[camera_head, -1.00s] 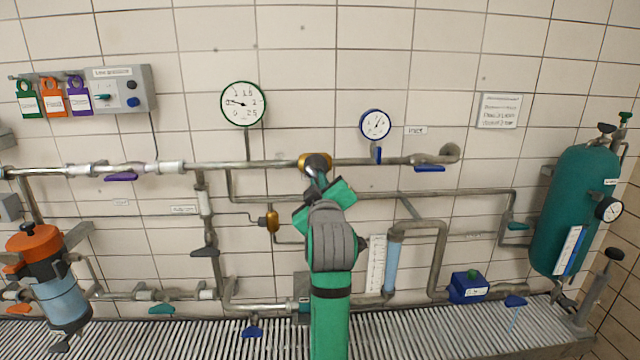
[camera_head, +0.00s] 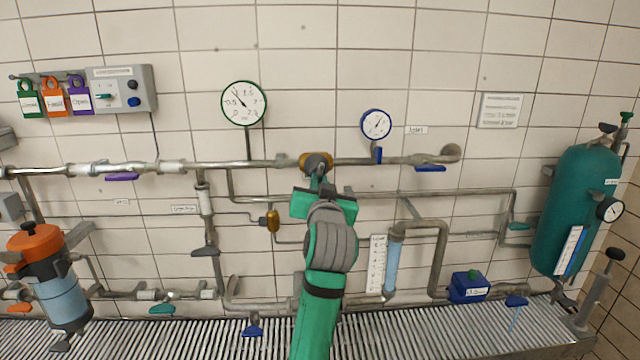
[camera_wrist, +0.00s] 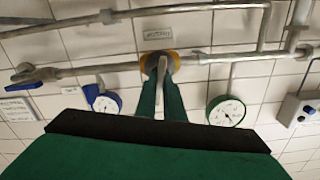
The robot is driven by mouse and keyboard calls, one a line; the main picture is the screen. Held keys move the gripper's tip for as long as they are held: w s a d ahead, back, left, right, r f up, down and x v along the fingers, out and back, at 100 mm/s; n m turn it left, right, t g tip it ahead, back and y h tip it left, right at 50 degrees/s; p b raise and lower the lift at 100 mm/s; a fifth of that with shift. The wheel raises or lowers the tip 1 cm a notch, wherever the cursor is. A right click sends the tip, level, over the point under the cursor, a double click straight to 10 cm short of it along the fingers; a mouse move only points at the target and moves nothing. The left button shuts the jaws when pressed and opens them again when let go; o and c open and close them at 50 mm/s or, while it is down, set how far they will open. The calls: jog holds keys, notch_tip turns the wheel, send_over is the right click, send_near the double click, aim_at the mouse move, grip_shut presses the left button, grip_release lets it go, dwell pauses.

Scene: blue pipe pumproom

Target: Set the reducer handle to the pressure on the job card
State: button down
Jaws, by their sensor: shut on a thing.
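The reducer is a brass-coloured body (camera_head: 303,161) on the upper grey pipe; its grey handle (camera_wrist: 160,76) shows between my fingers in the wrist view. My gripper (camera_head: 319,178) is shut on that handle, its green fingers (camera_wrist: 161,98) on either side. The green-rimmed gauge (camera_head: 244,103) stands left of the reducer, its needle pointing up and left. The blue-rimmed gauge (camera_head: 376,124) stands to the right. The white card (camera_head: 498,110) on the right wall carries print too small to read. My arm hides part of the reducer in the head view.
A grey control box (camera_head: 122,90) and coloured tags (camera_head: 53,97) are on the left wall. A green tank (camera_head: 576,212) stands at right. Blue-handled valves (camera_head: 430,168) and pipes surround the reducer. A brass fitting (camera_head: 272,220) sits below left. A slatted grating (camera_head: 420,330) runs along the bottom.

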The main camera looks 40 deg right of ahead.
jog(key=shift+m, duration=1.6)
jog(key=c, duration=1.9)
grip_release()
jog(key=shift+o, duration=0.2)
jog(key=v, duration=1.1)
jog(key=shift+w, duration=0.15)
